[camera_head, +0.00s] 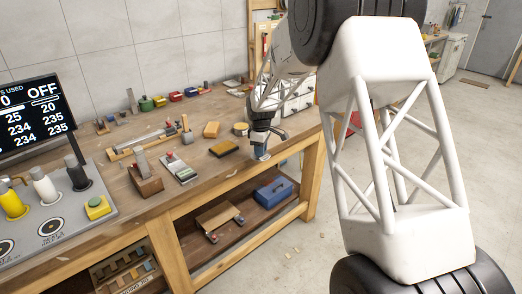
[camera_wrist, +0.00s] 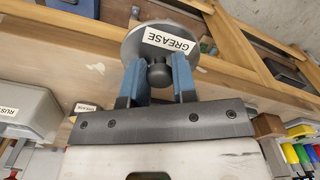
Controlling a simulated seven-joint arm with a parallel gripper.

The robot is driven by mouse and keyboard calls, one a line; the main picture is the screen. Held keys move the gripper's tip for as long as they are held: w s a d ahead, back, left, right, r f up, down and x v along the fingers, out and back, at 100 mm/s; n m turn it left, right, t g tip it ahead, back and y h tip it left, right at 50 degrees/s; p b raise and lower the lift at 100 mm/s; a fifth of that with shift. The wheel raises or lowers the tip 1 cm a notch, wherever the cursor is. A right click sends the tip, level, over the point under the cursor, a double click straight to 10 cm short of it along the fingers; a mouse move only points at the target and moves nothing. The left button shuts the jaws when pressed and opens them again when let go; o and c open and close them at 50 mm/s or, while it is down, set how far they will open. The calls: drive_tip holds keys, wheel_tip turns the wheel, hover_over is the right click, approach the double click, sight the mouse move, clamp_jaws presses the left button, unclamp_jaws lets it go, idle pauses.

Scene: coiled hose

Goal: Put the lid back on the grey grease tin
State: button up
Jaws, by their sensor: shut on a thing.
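My gripper (camera_wrist: 157,85) has its two blue fingers shut on the dark knob of a round grey lid (camera_wrist: 132,45) with a white GREASE label. In the head view my gripper (camera_head: 262,150) is at the front edge of the workbench, near its right end. Little of the lid can be made out there. A small round tin (camera_head: 240,129) stands on the bench just behind and left of my gripper; its label cannot be read in this view. In the wrist view a small white label (camera_wrist: 85,107) shows left of the gripper, on something mostly hidden.
The wooden workbench (camera_head: 130,205) carries a yellow-brown block (camera_head: 223,148), another block (camera_head: 211,129) and a tray of small parts (camera_head: 177,168) left of my gripper. A grey box (camera_wrist: 28,112) labelled RUST shows in the wrist view. A blue toolbox (camera_head: 274,190) sits on the lower shelf.

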sight(241, 125)
drive_tip(key=w+a+r+n, duration=0.1)
drive_tip(key=w+a, duration=0.2)
drive_tip(key=w, duration=0.5)
drive_tip(key=w+a+r+n, duration=0.2)
drive_tip(key=w+a, duration=0.1)
drive_tip(key=w, duration=0.5)
drive_tip(key=w+a+r+n, duration=0.2)
drive_tip(key=w+a, duration=0.2)
drive_tip(key=w, duration=0.4)
drive_tip(key=shift+w+r, duration=0.2)
drive_tip(key=shift+w+a+r+n, duration=0.1)
drive_tip(key=shift+w+a+n, duration=0.15)
drive_tip(key=shift+w, duration=0.2)
drive_tip(key=shift+w+a+r+n, duration=0.15)
drive_tip(key=shift+w+a, duration=0.1)
drive_tip(key=shift+w, duration=0.2)
drive_tip(key=shift+f, duration=0.2)
drive_tip(key=shift+f, duration=2.95)
drive_tip(key=shift+f, duration=0.25)
drive_tip(key=o, duration=1.5)
drive_tip(key=shift+c, duration=0.2)
drive_tip(key=shift+r, duration=0.1)
